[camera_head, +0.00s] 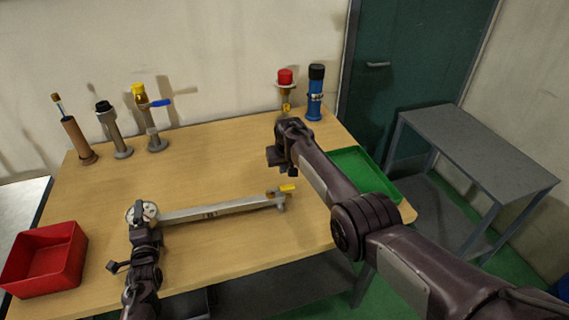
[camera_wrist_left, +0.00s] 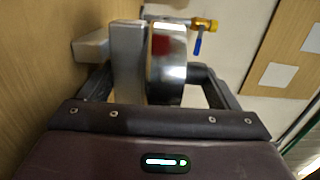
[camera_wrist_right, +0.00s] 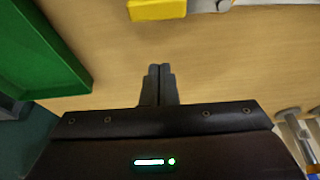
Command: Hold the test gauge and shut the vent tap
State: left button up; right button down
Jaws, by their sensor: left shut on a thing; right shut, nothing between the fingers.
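The test gauge (camera_head: 141,211), with a round white dial, sits at the left end of a long grey metal bar (camera_head: 215,209) on the table. My left gripper (camera_head: 145,228) is shut on the gauge; its shiny round body (camera_wrist_left: 166,62) is between the fingers in the left wrist view. The vent tap, with a yellow lever (camera_head: 288,188), is at the bar's right end. The lever points right, roughly along the bar. It also shows at the top edge of the right wrist view (camera_wrist_right: 158,9). My right gripper (camera_head: 277,156) is shut and empty, above the table beyond the tap, apart from it.
A red bin (camera_head: 45,258) is at the table's left front, and a green tray (camera_head: 362,170) at the right, partly behind my right arm. Several upright fittings stand along the back, including a blue cylinder (camera_head: 315,95) and a blue-levered valve (camera_head: 150,118).

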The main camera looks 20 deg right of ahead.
aim_at(281, 189)
jog(key=shift+f, duration=0.65)
jog(key=shift+s+r, duration=0.1)
jog(key=shift+s, duration=1.8)
